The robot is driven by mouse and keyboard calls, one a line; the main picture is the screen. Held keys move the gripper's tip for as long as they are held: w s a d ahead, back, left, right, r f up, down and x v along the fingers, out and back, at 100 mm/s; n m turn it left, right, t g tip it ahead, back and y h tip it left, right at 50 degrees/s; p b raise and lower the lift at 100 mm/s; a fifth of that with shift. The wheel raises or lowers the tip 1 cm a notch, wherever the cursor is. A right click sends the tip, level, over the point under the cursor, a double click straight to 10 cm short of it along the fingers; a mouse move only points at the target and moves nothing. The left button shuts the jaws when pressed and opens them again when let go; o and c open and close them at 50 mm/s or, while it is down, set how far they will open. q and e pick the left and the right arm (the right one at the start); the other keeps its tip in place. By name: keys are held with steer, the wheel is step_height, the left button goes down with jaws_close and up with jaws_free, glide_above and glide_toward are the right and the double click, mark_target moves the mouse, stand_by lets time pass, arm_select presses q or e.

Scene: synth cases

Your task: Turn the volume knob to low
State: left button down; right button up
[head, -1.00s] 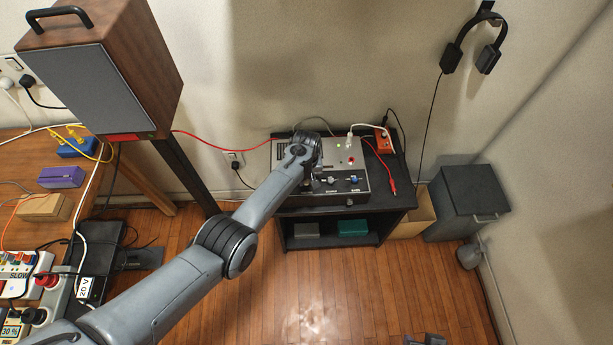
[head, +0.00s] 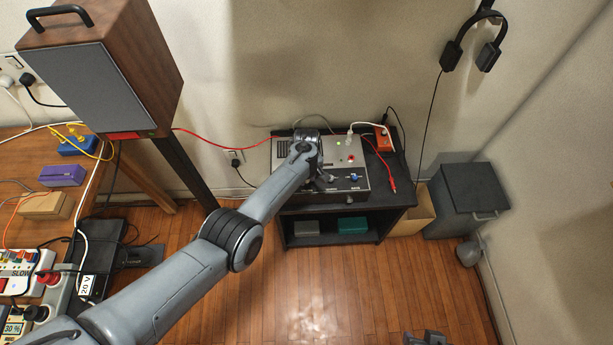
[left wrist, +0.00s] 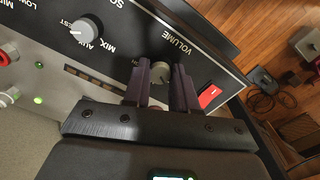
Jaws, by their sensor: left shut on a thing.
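The volume knob (left wrist: 160,72) is a small pale round knob beside the printed word VOLUME on the amplifier's dark front panel (left wrist: 125,50). In the left wrist view my left gripper (left wrist: 163,84) has one dark finger on each side of it and is shut on it. Its pointer and most of its scale marks are too hidden to read. In the head view the amplifier (head: 352,160) sits on a black stand, and my left gripper (head: 326,180) is at its front edge, covering the volume knob. A dark grey piece at the bottom edge may be my right gripper (head: 427,339); its jaws are unclear.
A source knob (left wrist: 84,30) and a red switch (left wrist: 209,96) flank the volume knob. A red lead (head: 380,165) and an orange box (head: 383,138) lie right of the amplifier. A tall speaker (head: 85,90) stands at left. The wooden floor (head: 310,300) in front is clear.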

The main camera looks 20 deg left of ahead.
arm_select(q)
steer(key=c, duration=0.9)
jaws_free()
step_height(320, 180, up, 11)
steer(key=p, duration=0.5)
steer(key=shift+p, duration=0.3)
steer(key=shift+s+f, duration=0.1)
steer(key=shift+f, duration=0.1)
